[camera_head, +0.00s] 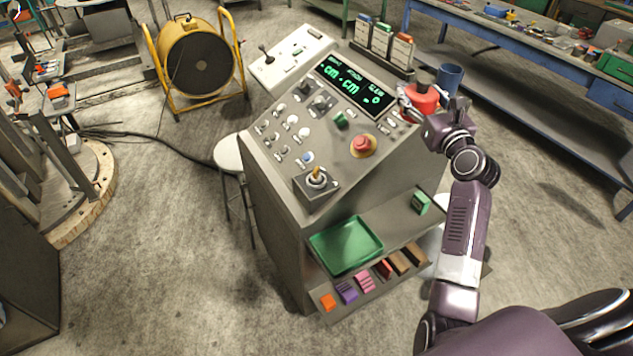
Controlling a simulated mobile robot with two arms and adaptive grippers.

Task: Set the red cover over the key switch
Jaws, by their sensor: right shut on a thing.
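The red cover (424,99) is a short red cylinder with a dark top at the upper right corner of the grey console (262,190). My right gripper (418,103) comes in from the lower right and is shut on the red cover, with fingers at its sides. I cannot tell whether the cover touches the console. My left gripper is out of view.
A blue cup (449,77) stands just behind the cover. A green tray (345,245) and several coloured blocks sit on the lower shelf.

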